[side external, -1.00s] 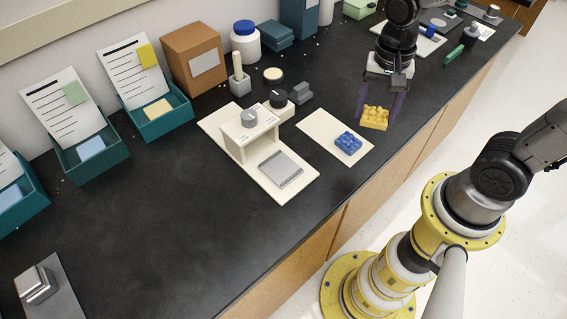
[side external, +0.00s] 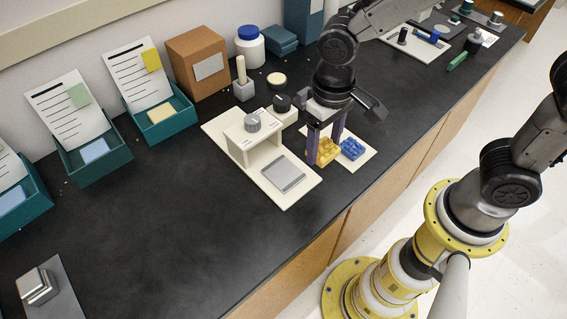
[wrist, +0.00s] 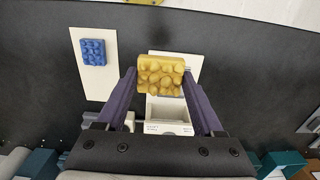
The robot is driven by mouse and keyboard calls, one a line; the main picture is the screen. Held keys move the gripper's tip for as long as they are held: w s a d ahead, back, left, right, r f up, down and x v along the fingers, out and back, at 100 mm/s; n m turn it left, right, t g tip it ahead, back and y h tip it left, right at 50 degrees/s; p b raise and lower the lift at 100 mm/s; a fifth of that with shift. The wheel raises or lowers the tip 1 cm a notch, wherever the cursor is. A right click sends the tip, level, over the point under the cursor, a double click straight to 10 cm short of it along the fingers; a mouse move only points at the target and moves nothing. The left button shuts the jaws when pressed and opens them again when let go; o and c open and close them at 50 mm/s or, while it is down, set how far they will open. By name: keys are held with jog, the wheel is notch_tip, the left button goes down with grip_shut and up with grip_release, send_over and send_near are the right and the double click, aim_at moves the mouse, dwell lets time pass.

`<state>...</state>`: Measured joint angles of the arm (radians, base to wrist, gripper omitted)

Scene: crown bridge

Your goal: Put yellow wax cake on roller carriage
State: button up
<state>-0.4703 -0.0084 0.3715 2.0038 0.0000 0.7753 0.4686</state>
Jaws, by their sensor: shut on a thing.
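The yellow wax cake (side external: 326,152), a knobbly block, is between the fingers of my gripper (side external: 324,157), which is shut on it. In the wrist view the yellow wax cake (wrist: 161,76) sits between the two purple fingertips, with the cream bridge stand behind it. My gripper is to the right of that plate and appears above the work surface; the exact height is hard to tell. In the wrist view the cake hides most of the plate.
A blue knobbly block (side external: 352,149) lies on a cream mat (side external: 366,140) just right of my gripper. Behind the bridge stand a black knob (side external: 281,102) and a small round dish (side external: 276,79). Teal trays (side external: 170,118) line the back left.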

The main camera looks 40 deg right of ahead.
jog(key=w+a+f, duration=0.2)
jog(key=w, duration=0.2)
send_over(284, 173)
notch_tip(284, 173, down, 5)
jog(key=shift+f, duration=1.75)
jog(key=shift+f, duration=0.2)
jog(key=o, duration=1.4)
jog(key=shift+r, duration=0.15)
